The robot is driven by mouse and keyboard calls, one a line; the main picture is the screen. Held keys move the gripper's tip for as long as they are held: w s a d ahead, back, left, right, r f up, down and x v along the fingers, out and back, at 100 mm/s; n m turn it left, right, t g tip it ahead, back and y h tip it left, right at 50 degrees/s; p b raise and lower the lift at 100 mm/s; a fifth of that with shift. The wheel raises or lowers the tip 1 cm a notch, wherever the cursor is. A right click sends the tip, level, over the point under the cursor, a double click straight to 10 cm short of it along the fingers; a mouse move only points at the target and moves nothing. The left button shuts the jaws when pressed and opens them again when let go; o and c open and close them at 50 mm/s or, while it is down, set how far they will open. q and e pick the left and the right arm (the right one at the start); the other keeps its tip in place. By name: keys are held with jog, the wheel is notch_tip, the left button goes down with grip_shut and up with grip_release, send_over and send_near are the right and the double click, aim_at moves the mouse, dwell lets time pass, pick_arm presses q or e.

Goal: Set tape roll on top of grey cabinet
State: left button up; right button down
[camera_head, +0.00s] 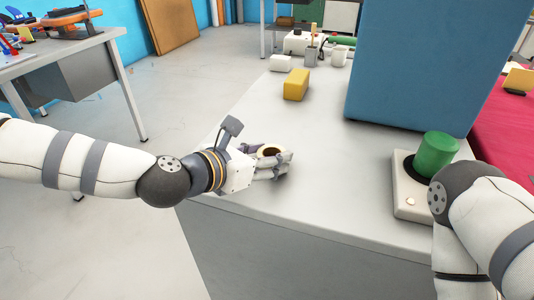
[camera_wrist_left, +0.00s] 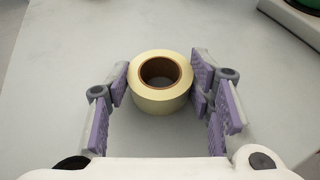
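The tape roll (camera_wrist_left: 161,82), pale cream with a brown core, lies flat between the finger pads of my left gripper (camera_wrist_left: 161,85). Both pads appear to touch its sides. In the head view the roll (camera_head: 271,151) is partly hidden by my left gripper (camera_head: 275,160), low over the near left part of a long grey-topped unit (camera_head: 300,215). I cannot tell whether the roll rests on this top or is just above it. This unit has a plain grey front and may be the grey cabinet. My right arm comes in at the lower right; its gripper is out of view.
A big blue block (camera_head: 430,70) stands on the grey top. A green cylinder (camera_head: 436,154) on a pale device (camera_head: 408,190) is at the right. A yellow block (camera_head: 296,84) and white cups are farther back. A table with a grey drawer unit (camera_head: 65,82) stands left.

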pick_arm(q)
jog(key=o, duration=0.4)
jog(key=shift+o, duration=0.2)
jog(key=shift+s+a+r, duration=0.2)
jog(key=shift+r, duration=0.2)
jog(key=p+v, duration=0.2)
jog(key=v, duration=0.9)
jog(key=shift+s, duration=0.2)
jog(key=shift+a, duration=0.1)
pick_arm(e)
jog(key=shift+w+r+t, duration=0.4)
jog(key=shift+w+r, duration=0.65)
jog(key=shift+r, duration=0.05)
